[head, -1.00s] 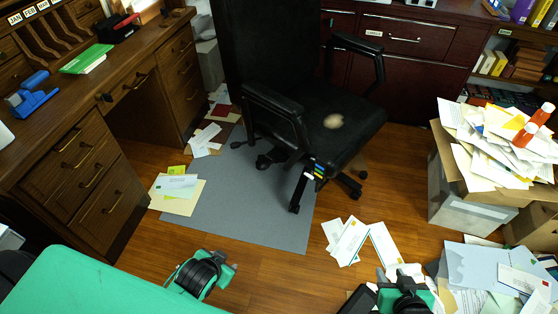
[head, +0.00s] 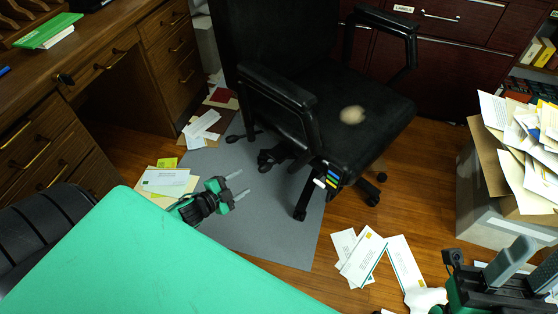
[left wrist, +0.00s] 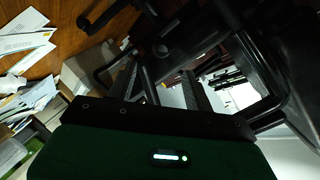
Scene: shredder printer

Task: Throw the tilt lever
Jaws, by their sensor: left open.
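The black office chair (head: 325,125) stands on a grey mat. Blue, yellow and green strips (head: 330,175) show under its seat's front corner, with a short pale piece (head: 320,183) beside them. I cannot tell for sure which part is the tilt lever. My left gripper (head: 240,184) is open and empty, left of the chair's base and apart from the strips. In the left wrist view its fingers (left wrist: 162,85) point toward dark chair parts (left wrist: 205,35). My right gripper (head: 530,265) is at the lower right, its grey fingers apart and empty, away from the chair.
A wooden desk (head: 110,70) stands at the left and dark red cabinets (head: 455,40) at the back. Envelopes (head: 365,255) lie on the floor in front of the chair. A paper-filled box (head: 490,200) stands at the right. Papers (head: 168,182) also lie on the mat's left edge.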

